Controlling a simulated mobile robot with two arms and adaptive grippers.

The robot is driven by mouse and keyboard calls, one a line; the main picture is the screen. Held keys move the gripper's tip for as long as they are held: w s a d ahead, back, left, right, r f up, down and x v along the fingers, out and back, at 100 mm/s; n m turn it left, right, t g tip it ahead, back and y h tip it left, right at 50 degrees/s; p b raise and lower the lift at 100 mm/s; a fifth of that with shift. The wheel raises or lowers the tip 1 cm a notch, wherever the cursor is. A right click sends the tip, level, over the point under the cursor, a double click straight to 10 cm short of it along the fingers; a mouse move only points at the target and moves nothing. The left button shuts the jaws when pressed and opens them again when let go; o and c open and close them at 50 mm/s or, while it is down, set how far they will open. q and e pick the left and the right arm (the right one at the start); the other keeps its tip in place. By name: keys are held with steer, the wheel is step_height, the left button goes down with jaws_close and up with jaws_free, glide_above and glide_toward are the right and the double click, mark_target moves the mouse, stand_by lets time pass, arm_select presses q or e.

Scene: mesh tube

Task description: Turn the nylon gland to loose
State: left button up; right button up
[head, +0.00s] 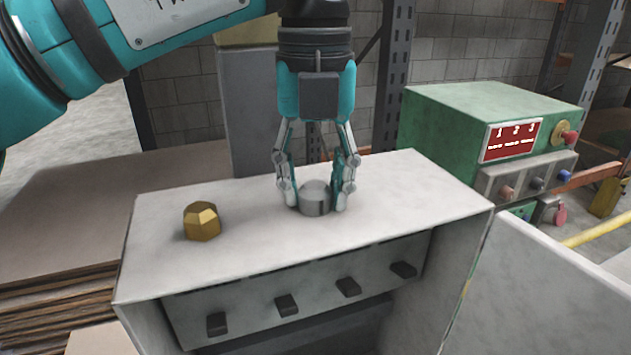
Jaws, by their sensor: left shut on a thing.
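A grey round gland (315,199), which I take to be the nylon gland, stands upright on the pale top of a metal cabinet (250,200). My left gripper (317,205) points straight down over it, with one finger on each side. It is shut on the grey gland. The fingers hide parts of the gland's sides. A brass-coloured, faceted gland (202,222) stands on the same top, to the left and apart from the gripper. My right gripper is not in view.
A green control box (440,125) with a red numbered panel (511,141) and knobs stands behind at right. The cabinet's open front shows a row of dark switches (287,305). Stacked boards (60,240) lie at left. The cabinet top's right side is clear.

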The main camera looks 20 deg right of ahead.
mark_target(315, 183)
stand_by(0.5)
arm_select(q)
steer(key=o, duration=1.1)
steer(key=shift+o, duration=0.2)
steer(key=shift+r, duration=3.8)
steer(key=shift+f, duration=0.1)
